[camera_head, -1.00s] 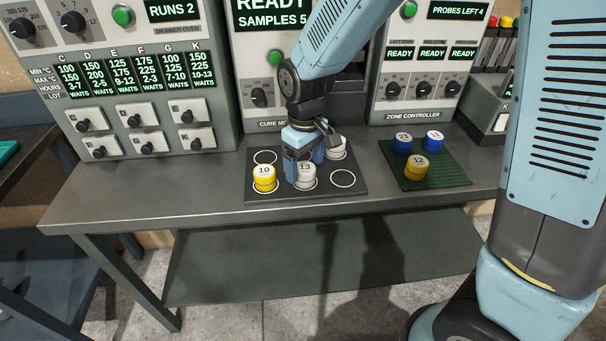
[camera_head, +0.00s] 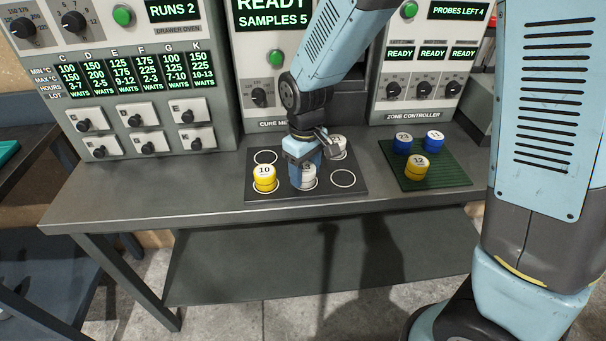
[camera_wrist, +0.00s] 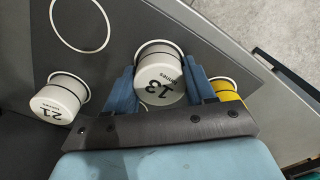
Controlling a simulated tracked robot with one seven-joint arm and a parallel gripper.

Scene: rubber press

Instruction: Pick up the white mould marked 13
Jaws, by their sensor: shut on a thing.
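The white mould marked 13 (camera_wrist: 161,82) is between the two blue fingers of my gripper (camera_wrist: 160,88) in the wrist view. The fingers are shut on its sides. In the head view my gripper (camera_head: 303,172) hides much of the white mould (camera_head: 308,181), which is at its front-row circle on the dark mat (camera_head: 343,191). I cannot tell whether the mould touches the mat or is slightly raised.
A yellow mould marked 10 (camera_head: 264,178) stands close on the left. A white mould marked 21 (camera_wrist: 60,98) is behind the gripper. A green ribbed mat (camera_head: 445,178) on the right holds two blue moulds and a yellow one (camera_head: 421,169). Instrument cabinets line the back.

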